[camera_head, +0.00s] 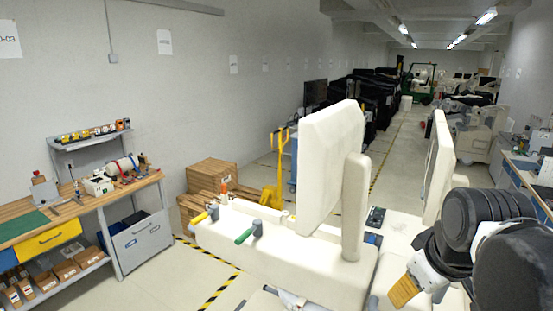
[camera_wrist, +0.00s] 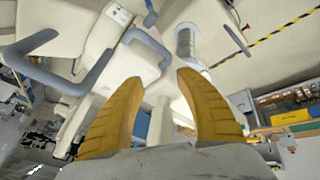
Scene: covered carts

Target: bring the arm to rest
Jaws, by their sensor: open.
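My gripper (camera_wrist: 160,115) shows in the wrist view with its two orange fingers spread apart and nothing between them. In the head view my gripper (camera_head: 404,291) is at the lower right, at the end of my dark, folded arm, with an orange finger pointing down and left. A cream-coloured covered cart lies past the fingers in the wrist view, with grey-blue handles on it. Whether the fingers touch anything there cannot be told.
A cream cart (camera_head: 290,262) with upright panels (camera_head: 330,165) stands close in front. A wooden workbench (camera_head: 90,205) with tools is at the left, and a yellow pallet jack (camera_head: 277,170) by the wall. Striped floor tape (camera_head: 218,290) marks open floor. Another bench (camera_head: 530,180) is at the right.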

